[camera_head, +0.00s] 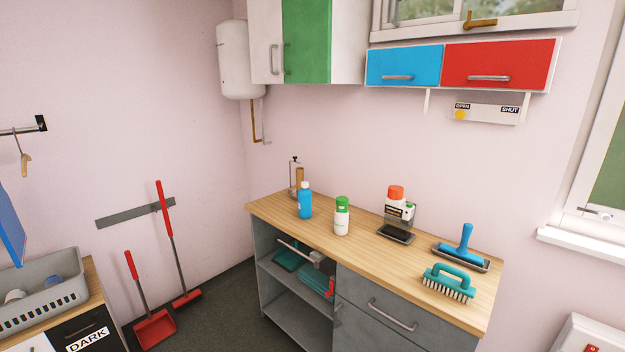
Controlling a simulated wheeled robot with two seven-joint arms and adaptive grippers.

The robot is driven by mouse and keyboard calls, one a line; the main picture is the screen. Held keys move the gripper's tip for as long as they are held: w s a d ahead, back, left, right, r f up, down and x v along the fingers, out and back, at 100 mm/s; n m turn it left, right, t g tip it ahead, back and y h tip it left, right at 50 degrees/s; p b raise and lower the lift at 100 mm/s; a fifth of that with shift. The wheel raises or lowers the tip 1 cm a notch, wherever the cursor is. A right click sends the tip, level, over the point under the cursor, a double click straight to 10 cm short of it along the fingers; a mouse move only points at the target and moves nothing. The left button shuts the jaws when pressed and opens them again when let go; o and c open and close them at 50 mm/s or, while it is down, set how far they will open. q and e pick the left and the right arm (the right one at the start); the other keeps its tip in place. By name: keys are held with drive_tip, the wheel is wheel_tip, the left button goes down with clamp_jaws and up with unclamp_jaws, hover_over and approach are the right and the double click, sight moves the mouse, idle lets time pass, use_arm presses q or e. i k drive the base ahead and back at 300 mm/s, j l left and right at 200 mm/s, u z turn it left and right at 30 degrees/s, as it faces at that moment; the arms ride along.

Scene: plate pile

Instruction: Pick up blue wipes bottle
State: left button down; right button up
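A blue bottle (305,203) with a white cap stands upright on the wooden countertop (270,206), near its left end. It is the only blue bottle I see. Whether it holds wipes cannot be read at this size. A white bottle with a green cap (341,218) stands to its right, apart from it. Neither of my grippers is in view.
A red-topped container (396,204) stands right of the bottles. A blue-handled tool (464,248) and a teal scrubbing brush (448,284) lie farther right. A paper-roll-like stand (297,178) is behind the blue bottle. The counter's front left edge is clear.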

sight(303, 195)
drive_tip(key=i+j+z, duration=0.15)
drive_tip(key=i+j, duration=0.15)
drive_tip(key=i+j+z, duration=0.15)
drive_tip(key=i+j, duration=0.15)
drive_tip(key=i+j+z, duration=0.2)
drive_tip(key=j, duration=0.25)
drive_tip(key=i+j+z, duration=0.15)
drive_tip(key=i+j, duration=0.15)
drive_tip(key=i+j+z, duration=0.15)
drive_tip(key=j, duration=0.4)
drive_tip(key=i+j+z, duration=0.15)
drive_tip(key=j, duration=0.35)
drive_tip(key=i+j+z, duration=0.2)
drive_tip(key=j, duration=0.3)
drive_tip(key=i+j+z, duration=0.15)
drive_tip(key=j, duration=0.35)
drive_tip(key=k+j, duration=0.1)
drive_tip(key=j, duration=0.25)
drive_tip(key=k+j, duration=0.1)
drive_tip(key=j, duration=0.25)
